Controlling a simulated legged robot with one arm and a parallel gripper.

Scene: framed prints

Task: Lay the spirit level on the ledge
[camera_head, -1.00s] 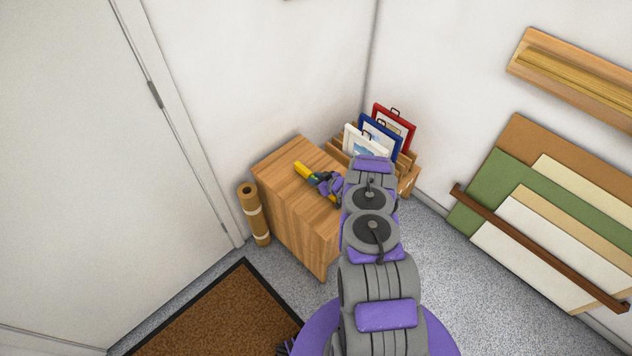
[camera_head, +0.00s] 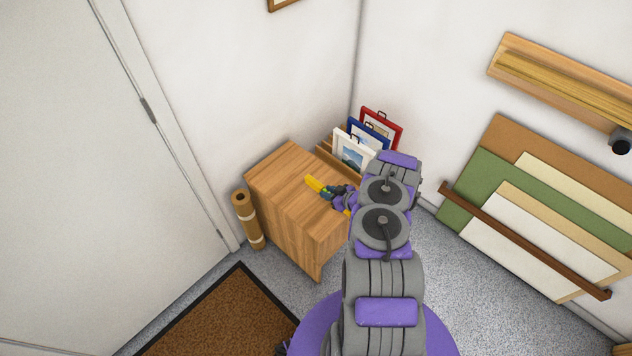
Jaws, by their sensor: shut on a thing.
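The yellow spirit level (camera_head: 317,185) shows at the end of my arm, over the top of the wooden cabinet (camera_head: 283,180). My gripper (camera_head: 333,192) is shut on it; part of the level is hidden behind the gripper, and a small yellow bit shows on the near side. I cannot tell how far above the cabinet top it is. The wooden ledge (camera_head: 560,84) is fixed high on the right wall, at the upper right, well apart from the gripper.
Framed prints in white (camera_head: 352,155), blue and red stand in a wooden rack behind the cabinet. A rolled brown tube (camera_head: 246,218) stands left of it. Boards (camera_head: 540,215) lean on the right wall behind a brown rail (camera_head: 520,238). A brown mat (camera_head: 225,318) lies in front.

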